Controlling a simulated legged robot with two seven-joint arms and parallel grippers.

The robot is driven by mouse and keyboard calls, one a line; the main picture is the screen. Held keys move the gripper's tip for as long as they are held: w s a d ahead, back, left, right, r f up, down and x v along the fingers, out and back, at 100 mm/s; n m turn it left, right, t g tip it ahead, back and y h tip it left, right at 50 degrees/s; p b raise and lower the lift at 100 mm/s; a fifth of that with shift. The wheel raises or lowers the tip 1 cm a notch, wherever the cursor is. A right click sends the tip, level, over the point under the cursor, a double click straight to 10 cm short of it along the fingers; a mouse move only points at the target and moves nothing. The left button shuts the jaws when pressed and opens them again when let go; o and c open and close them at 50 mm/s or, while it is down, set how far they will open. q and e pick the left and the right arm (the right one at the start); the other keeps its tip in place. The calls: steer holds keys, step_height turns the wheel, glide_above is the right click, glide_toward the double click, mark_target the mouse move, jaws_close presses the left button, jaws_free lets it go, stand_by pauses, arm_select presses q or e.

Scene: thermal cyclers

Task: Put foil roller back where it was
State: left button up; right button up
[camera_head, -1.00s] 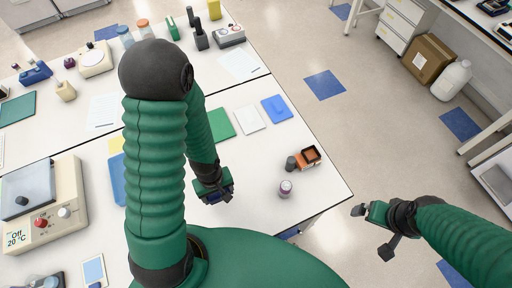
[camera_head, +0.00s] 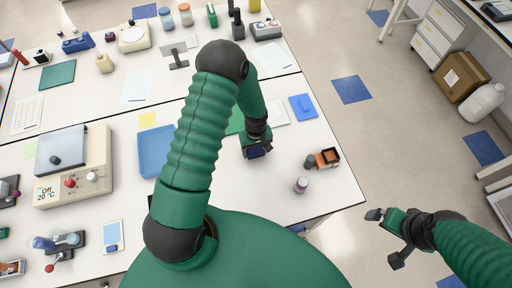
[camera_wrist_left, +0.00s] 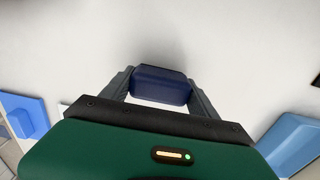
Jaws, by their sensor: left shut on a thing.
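My left gripper (camera_head: 257,152) is over the white bench, shut on a dark blue block that I take to be the foil roller (camera_head: 258,153). In the left wrist view, the foil roller (camera_wrist_left: 161,86) sits between the two fingertips of the left gripper (camera_wrist_left: 160,92), above plain white bench top. I cannot tell whether it touches the bench. My right gripper (camera_head: 386,236) is open and empty, beyond the bench's right edge, over the floor.
A purple-capped jar (camera_head: 301,185), a dark cup (camera_head: 310,161) and an orange box (camera_head: 328,158) stand to the right of the left gripper. A blue item (camera_head: 302,106) lies behind. A blue tray (camera_head: 156,150) and a thermal cycler (camera_head: 75,165) are left.

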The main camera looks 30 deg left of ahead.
arm_select(q)
steer(key=shift+w+a+f, duration=0.1)
steer(key=shift+a+f, duration=0.2)
steer(key=o, duration=1.3)
steer(key=shift+d+r, duration=0.1)
steer(key=shift+d, duration=0.05)
steer(key=shift+r, duration=0.15)
